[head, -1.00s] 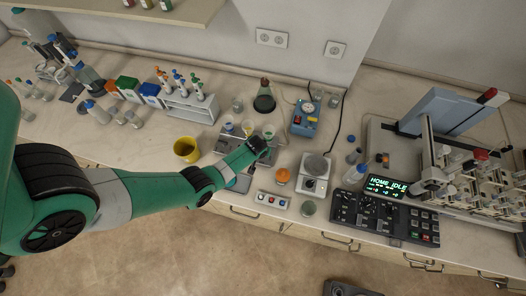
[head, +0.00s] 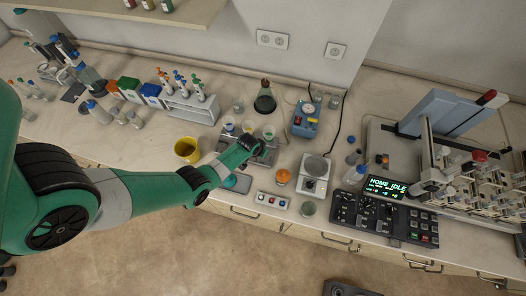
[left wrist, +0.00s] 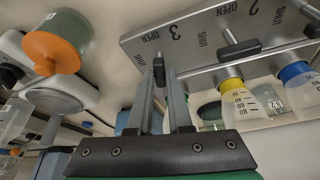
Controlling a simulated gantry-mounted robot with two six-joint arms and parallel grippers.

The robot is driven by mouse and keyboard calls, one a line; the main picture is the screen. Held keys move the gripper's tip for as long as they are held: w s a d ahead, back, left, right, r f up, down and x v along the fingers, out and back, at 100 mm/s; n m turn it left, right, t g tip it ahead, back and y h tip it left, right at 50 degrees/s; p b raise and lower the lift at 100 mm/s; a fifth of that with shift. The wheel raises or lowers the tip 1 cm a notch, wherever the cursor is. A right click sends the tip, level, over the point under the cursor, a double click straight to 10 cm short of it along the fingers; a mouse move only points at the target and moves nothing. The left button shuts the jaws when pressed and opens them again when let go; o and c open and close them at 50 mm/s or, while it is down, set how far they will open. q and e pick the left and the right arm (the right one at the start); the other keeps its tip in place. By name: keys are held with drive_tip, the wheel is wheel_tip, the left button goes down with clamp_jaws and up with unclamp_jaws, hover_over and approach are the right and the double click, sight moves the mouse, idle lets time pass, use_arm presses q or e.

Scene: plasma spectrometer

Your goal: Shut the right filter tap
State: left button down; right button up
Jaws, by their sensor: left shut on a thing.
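The grey filter manifold (left wrist: 185,50) runs across the top of the left wrist view, printed with 3, 2, OPEN and SHUT. In the head view the manifold (head: 229,144) is partly hidden by my arm. My left gripper (left wrist: 165,72) has its fingers close together at the tap beside the 3, shut on that tap's black handle. In the head view my left gripper (head: 258,146) reaches the manifold's right end.
The neighbouring tap's black handle (left wrist: 240,48) is close by, with yellow-collared (left wrist: 232,95) and blue-collared (left wrist: 293,75) vessels below.

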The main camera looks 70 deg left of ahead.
use_arm(q)
drive_tip(key=m, duration=0.2)
drive_tip(key=m+h, duration=0.1)
drive_tip(key=shift+a+f+m+t+b, duration=0.1)
drive_tip(key=shift+a+m+t+b, duration=0.15)
drive_tip(key=shift+m+t+b, duration=0.15)
drive_tip(key=m+h+p, duration=0.1)
drive_tip(key=m+h, duration=0.1)
drive_tip(key=m, duration=0.2)
drive_tip(key=shift+s+a, duration=0.1)
drive_tip(key=shift+a, duration=0.05)
drive_tip(key=m+h, duration=0.1)
drive_tip(key=m, duration=0.2)
drive_tip(key=shift+a, duration=0.15)
drive_tip(key=shift+a+m+g+h+b, duration=0.1)
drive_tip(key=shift+m+g+h+b, duration=0.25)
drive_tip(key=shift+m+b, duration=0.65)
drive_tip(key=shift+m+h+b, duration=0.25)
drive_tip(key=shift+m+b, duration=0.15)
drive_tip(key=shift+m, duration=0.6)
drive_tip(key=c, duration=0.8)
unclamp_jaws()
drive_tip(key=shift+c, duration=0.2)
